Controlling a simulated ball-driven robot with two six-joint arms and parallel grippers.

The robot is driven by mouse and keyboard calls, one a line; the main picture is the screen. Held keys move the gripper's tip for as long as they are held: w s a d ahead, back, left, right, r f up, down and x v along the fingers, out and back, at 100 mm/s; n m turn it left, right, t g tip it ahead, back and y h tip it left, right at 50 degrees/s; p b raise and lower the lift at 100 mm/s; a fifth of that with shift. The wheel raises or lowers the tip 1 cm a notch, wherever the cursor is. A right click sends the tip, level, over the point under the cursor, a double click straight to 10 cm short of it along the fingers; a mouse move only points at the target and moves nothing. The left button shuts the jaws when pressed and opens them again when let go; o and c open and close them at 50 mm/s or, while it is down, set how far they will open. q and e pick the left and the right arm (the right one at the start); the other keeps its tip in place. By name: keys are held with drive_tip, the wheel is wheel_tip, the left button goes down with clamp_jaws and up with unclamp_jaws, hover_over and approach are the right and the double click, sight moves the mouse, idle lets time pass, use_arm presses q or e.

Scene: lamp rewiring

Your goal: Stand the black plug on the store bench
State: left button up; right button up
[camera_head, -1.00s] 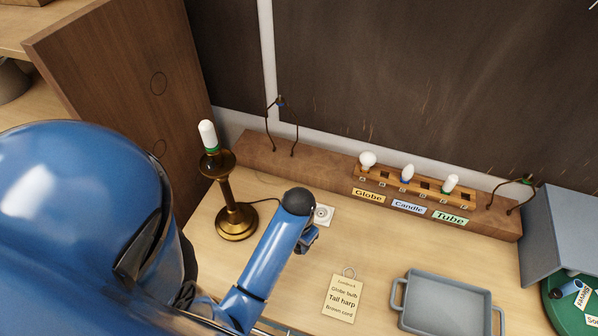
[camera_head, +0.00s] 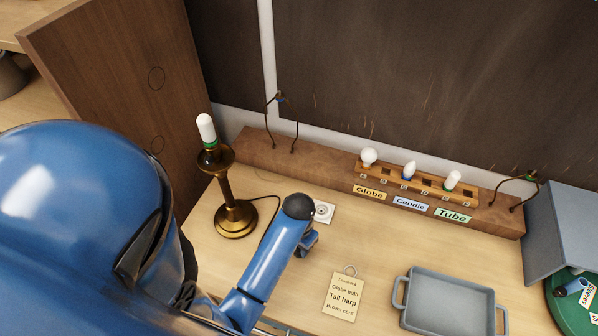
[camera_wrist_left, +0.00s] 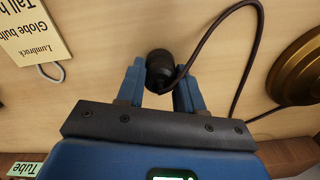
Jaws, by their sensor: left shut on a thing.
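The black plug (camera_wrist_left: 160,68) is between the two blue fingers of my left gripper (camera_wrist_left: 158,88) in the left wrist view, and the gripper is shut on it. A dark cord (camera_wrist_left: 205,50) loops from the plug toward the brass lamp base (camera_wrist_left: 303,65). In the head view my left gripper (camera_head: 307,242) is low over the table, just in front of the wall socket plate (camera_head: 323,211); the plug is hidden there behind my arm. The brass lamp (camera_head: 232,205) stands to the left with a white bulb. My right gripper is out of view. No bench is labelled as the store bench.
A tall wooden panel (camera_head: 110,75) stands at the left, with another wooden surface (camera_head: 30,105) beyond it. The bulb rack (camera_head: 415,184) is at the back. A note card (camera_head: 342,297) and a grey tray (camera_head: 448,302) lie to the right.

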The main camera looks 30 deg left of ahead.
use_arm(q)
drive_tip(key=shift+f, duration=0.4)
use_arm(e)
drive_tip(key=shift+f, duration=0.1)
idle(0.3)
use_arm(q)
drive_tip(key=o, duration=1.1)
